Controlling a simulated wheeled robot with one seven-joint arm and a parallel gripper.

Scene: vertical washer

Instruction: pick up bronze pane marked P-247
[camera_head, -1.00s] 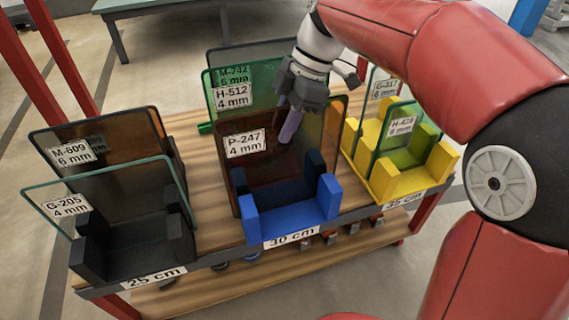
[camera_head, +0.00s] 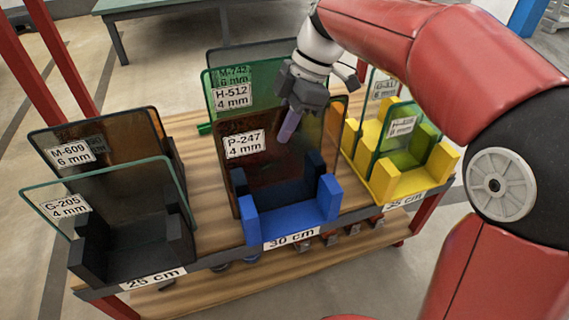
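The bronze pane marked P-247 (camera_head: 262,175) stands upright in the blue rack (camera_head: 300,215) at the middle of the table, its white label near the top left. My gripper (camera_head: 288,128) points down at the pane's upper edge, right of the label. One purple-grey finger shows over the pane's upper part. The other finger is not clear, so I cannot tell whether the gripper is open or shut, or whether it touches the pane.
Green pane H-512 (camera_head: 218,110) stands close behind. Dark rack (camera_head: 140,245) with panes M-609 and G-205 is at left. Yellow rack (camera_head: 415,180) with green-edged panes is at right. My arm crosses the upper right. Bare wood (camera_head: 207,190) shows between the dark and blue racks.

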